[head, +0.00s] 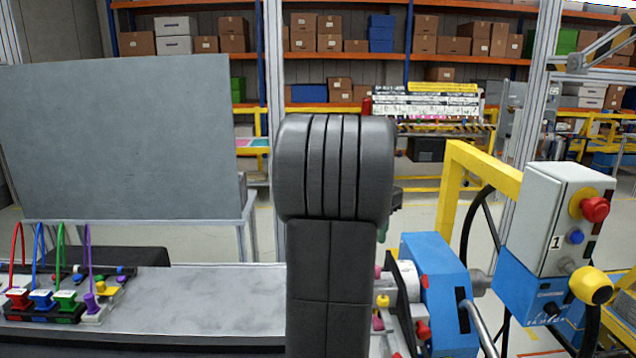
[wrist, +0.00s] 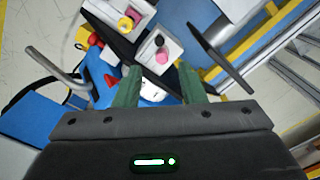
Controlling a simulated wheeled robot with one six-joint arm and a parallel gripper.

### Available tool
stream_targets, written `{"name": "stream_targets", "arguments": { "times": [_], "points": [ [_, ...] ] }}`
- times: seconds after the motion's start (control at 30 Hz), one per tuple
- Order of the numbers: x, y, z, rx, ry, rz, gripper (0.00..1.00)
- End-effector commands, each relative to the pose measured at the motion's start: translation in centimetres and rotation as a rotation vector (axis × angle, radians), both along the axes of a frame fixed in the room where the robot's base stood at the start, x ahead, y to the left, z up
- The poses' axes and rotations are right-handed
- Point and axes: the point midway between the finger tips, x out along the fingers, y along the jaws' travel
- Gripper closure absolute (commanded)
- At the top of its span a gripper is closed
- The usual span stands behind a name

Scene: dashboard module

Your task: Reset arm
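My arm (head: 330,230) stands upright in the middle of the head view and hides most of my gripper. Only a dark part and a green fingertip of my gripper (head: 383,232) show at the arm's right edge. In the wrist view the two green fingers of my gripper (wrist: 160,78) are spread apart with nothing held between them. Beyond them is the blue fixture (head: 440,290), which also shows in the wrist view (wrist: 100,75), with white blocks bearing yellow and pink round parts. My gripper appears to be above this fixture; the exact distance is unclear.
A control box (head: 570,220) with a red button and yellow knob stands right, beside a yellow frame (head: 480,160). A grey worktable (head: 200,300) is mostly clear; red, blue, green and purple connectors (head: 50,300) stand at its left end. A grey panel (head: 120,140) rises behind.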

Motion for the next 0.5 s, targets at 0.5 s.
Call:
{"name": "stream_targets", "arguments": {
  "times": [0.5],
  "points": [
    [-0.1,0.0,-5.3,0.001,0.006,0.000,0.63]
  ]
}}
